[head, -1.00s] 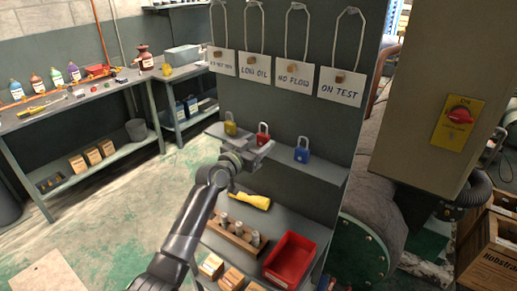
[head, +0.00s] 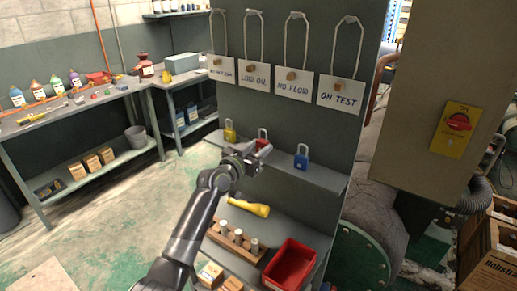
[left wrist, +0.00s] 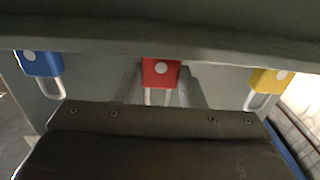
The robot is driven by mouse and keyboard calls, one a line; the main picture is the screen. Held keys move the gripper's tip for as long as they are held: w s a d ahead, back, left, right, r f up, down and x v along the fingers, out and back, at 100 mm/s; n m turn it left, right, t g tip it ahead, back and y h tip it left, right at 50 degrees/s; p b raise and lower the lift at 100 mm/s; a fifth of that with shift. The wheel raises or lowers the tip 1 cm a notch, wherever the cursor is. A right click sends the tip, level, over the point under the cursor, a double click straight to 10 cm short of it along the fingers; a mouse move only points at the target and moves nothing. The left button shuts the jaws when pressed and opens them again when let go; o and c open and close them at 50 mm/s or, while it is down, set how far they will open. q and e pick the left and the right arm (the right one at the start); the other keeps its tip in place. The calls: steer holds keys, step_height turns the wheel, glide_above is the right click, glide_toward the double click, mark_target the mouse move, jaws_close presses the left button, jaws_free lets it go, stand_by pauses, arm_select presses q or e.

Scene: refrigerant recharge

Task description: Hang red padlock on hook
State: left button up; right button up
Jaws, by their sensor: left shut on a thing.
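The red padlock (head: 263,144) is on the grey shelf ledge (head: 322,177) between the blue padlock (head: 301,157) and the yellow padlock (head: 230,131). My left gripper (head: 257,150) is shut on the red padlock and partly covers it in the head view. The left wrist view, upside down, shows the red padlock (left wrist: 160,72) between the fingers, its shackle partly hidden. No lift off the ledge is clear. Wooden pegs, one at the ON TEST tag (head: 341,95), stick out from the panel above. Which one is the hook is unclear. My right gripper is out of view.
LOW OIL (head: 255,78) and NO FLOW (head: 293,84) tags hang on loops above the ledge. A lower shelf holds a yellow-handled tool (head: 250,207), a wooden rack and a red bin (head: 291,265). A grey cabinet with a red switch (head: 459,121) stands at right.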

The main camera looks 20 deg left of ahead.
arm_select(q)
steer(key=shift+r+p, duration=0.3)
steer(key=shift+r, duration=0.35)
steer(key=shift+s, duration=0.1)
steer(key=shift+s+a, duration=0.1)
steer(key=shift+s, duration=0.15)
steer(key=shift+p+v, duration=0.65)
steer(key=shift+v, duration=0.45)
steer(key=p+v, duration=0.1)
steer(key=v, duration=0.4)
steer(key=shift+s+a, duration=0.1)
steer(key=shift+s, duration=0.2)
